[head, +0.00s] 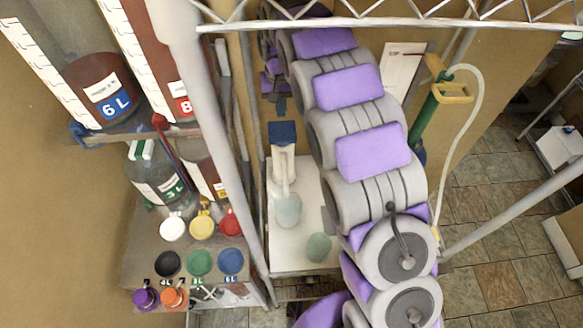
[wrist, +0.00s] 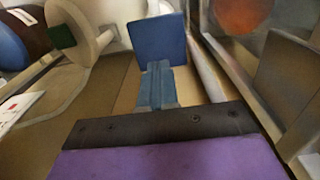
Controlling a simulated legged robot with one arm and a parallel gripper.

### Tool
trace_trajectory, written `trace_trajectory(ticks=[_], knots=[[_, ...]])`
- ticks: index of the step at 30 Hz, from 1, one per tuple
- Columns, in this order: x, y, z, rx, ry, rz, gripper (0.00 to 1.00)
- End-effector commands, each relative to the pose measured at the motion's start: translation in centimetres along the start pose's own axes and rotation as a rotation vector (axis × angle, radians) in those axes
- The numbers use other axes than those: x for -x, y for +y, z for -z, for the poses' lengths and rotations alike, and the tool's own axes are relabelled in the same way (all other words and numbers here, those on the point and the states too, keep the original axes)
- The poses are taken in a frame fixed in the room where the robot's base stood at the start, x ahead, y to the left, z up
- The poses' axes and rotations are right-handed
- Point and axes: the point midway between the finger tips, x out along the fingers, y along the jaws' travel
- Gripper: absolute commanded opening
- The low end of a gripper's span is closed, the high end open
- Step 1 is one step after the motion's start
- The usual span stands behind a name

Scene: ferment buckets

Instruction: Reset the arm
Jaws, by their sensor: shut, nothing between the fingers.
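My arm, with grey links and purple pads, runs from the bottom right up to the top middle in the head view. My gripper (head: 280,105) is small and partly behind the arm, with its fingers pointing down. In the wrist view my gripper (wrist: 157,86) shows blue-grey fingers together, with nothing between them. Just past the fingertips is a blue square plate (wrist: 160,42). In the head view this plate (head: 282,134) tops a pale upright stand (head: 284,172). I cannot tell whether the fingertips touch the plate.
Left stands a rack with large bottles (head: 102,90), smaller bottles (head: 157,178) and several coloured lids (head: 199,262). A white-grey post (head: 215,130) separates it from the white counter (head: 300,235). A green tool with yellow handle (head: 432,95) hangs at right. Tiled floor (head: 505,255) is open there.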

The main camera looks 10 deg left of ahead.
Motion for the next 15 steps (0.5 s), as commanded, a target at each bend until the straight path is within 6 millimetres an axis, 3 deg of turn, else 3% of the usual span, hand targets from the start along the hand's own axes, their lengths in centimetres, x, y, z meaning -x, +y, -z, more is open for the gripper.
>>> trace_trajectory(ticks=[8, 15], knots=[[0.1, 0.2, -0.2, -0.003, 0.0, -0.001, 0.0], [0.9, 3.8, -3.0, -0.039, -0.008, -0.011, 0.0]])
